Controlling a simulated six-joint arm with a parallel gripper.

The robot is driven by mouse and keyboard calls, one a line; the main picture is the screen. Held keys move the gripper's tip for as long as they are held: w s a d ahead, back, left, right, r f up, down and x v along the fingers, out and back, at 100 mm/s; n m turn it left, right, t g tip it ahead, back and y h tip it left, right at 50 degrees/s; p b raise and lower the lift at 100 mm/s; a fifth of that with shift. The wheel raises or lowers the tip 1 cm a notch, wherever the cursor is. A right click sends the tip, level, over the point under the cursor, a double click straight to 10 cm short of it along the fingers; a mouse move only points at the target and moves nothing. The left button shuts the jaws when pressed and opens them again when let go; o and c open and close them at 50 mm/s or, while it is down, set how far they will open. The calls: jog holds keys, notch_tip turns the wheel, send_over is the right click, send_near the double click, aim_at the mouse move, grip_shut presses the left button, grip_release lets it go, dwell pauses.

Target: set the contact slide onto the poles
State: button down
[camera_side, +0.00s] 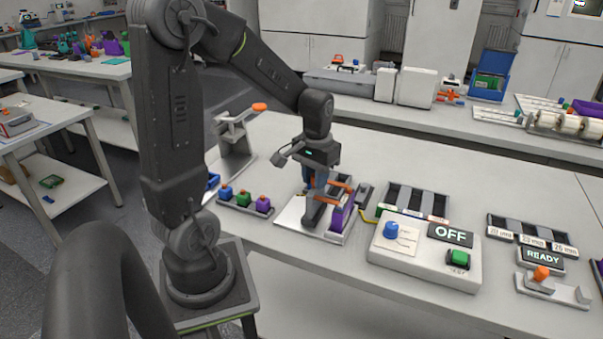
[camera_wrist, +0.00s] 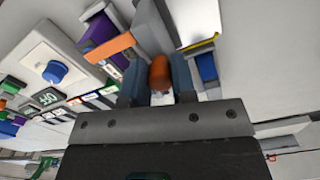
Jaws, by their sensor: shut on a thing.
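My gripper (camera_side: 318,188) is low over the test fixture (camera_side: 290,218) in the side view. In the wrist view its blue-grey fingers (camera_wrist: 159,82) are shut on an orange rounded grip (camera_wrist: 160,70), which appears to belong to the contact slide. A purple cell (camera_side: 337,219) stands in the fixture beside grey blocks, and it also shows in the wrist view (camera_wrist: 98,31). An orange bar (camera_wrist: 110,50) lies across next to the purple cell. The poles and the underside of the slide are hidden, so I cannot tell whether they touch.
A control box (camera_side: 425,255) reading OFF, with a blue knob and green button, stands right of the fixture. Behind it is a slotted tray (camera_side: 415,203). A rack with blue, green and purple cells (camera_side: 243,202) is on the left. The white table (camera_side: 480,190) is clear behind.

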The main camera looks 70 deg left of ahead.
jog(key=shift+w+d, duration=0.35)
jog(key=shift+w, duration=0.05)
jog(key=c, duration=0.9)
grip_release()
jog(key=shift+c, duration=0.2)
notch_tip(320, 180, up, 14)
jog(key=shift+f, duration=0.1)
